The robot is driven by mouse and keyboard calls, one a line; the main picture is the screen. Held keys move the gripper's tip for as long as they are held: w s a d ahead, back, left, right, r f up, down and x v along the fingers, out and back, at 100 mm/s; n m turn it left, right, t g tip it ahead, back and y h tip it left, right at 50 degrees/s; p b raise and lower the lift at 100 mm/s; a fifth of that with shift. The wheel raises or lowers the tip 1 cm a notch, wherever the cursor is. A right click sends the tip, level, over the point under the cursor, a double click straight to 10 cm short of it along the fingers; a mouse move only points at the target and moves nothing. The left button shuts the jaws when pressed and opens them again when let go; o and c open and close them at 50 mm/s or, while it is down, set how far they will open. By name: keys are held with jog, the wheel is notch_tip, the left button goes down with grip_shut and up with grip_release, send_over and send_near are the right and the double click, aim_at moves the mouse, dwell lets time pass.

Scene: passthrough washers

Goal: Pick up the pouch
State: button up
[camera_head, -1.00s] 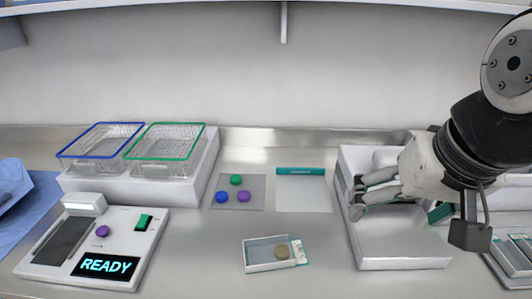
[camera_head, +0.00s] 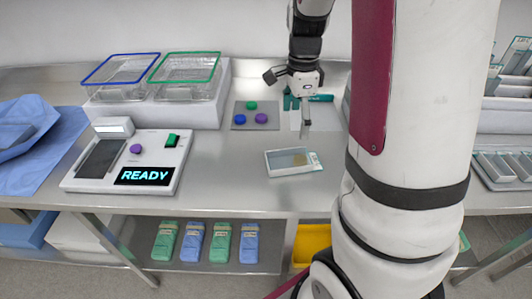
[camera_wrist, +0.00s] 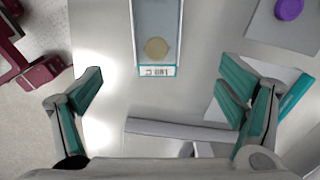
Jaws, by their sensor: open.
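The pouch (camera_head: 287,160) appears to be the flat, clear-windowed packet with a tan disc and a small printed label at one end. It lies on the metal counter, in front of the white sheet. In the wrist view the pouch (camera_wrist: 157,22) is at top centre with teal edges, its label end towards me and its far end out of frame. My gripper (camera_wrist: 165,95) is open, with teal-padded fingers wide apart. The pouch lies beyond the fingertips, apart from them. In the head view my gripper (camera_head: 305,122) hangs above the counter, behind the pouch.
A white sheet with a teal strip (camera_head: 320,98) lies behind the pouch. A grey pad with coloured knobs (camera_head: 242,123) is to its left. The READY device (camera_head: 125,187) and wire baskets (camera_head: 185,68) are further left. My own arm hides the counter to the right.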

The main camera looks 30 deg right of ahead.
send_over(291, 158)
jog(key=f, duration=0.8)
jog(key=shift+w+d+f, duration=0.1)
jog(key=shift+d, duration=0.25)
jog(key=f, duration=0.4)
jog(key=shift+a, duration=0.35)
jog(key=shift+f, duration=0.55)
jog(key=c, duration=1.3)
jog(key=shift+r, duration=0.1)
